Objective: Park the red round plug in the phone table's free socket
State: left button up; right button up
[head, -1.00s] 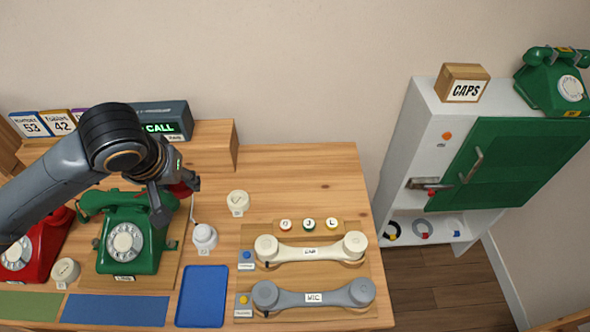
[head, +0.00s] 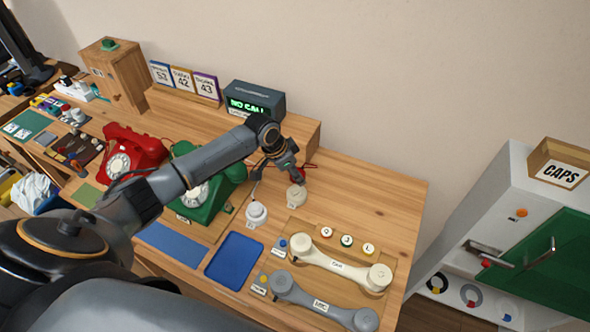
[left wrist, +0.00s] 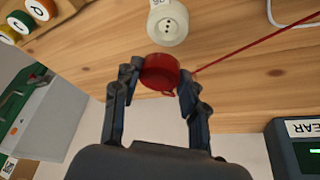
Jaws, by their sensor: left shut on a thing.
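The red round plug (head: 300,175) is held in my left gripper (head: 284,172) close behind the cream round socket (head: 296,198). In the left wrist view the red plug (left wrist: 158,72) sits between both fingertips of the gripper (left wrist: 158,82), its thin red cord running to the upper right. The socket (left wrist: 168,27) shows open holes just beyond the plug; the two look close but apart. Another white round socket (head: 257,214) has a white piece on top of it. My right gripper is not in view.
A green phone (head: 205,195) and a red phone (head: 133,150) stand left of the sockets. A blue tray (head: 234,260) and cream and grey handsets (head: 340,263) lie in front. A dark NO CALL display (head: 254,98) stands behind. Bare wood lies right of the socket.

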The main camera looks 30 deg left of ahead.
pick_arm(q)
jog(key=shift+f+b, duration=0.3)
jog(key=shift+f, duration=0.05)
jog(key=shift+a+f+b, duration=0.1)
jog(key=shift+f+b, duration=0.55)
notch_tip(320, 180, down, 3)
jog(key=b, duration=0.3)
jog(key=shift+f+b, duration=0.35)
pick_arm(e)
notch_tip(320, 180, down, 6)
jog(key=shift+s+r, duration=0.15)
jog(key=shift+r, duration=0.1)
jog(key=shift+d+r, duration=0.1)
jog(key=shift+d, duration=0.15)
pick_arm(q)
jog(key=shift+p, duration=0.35)
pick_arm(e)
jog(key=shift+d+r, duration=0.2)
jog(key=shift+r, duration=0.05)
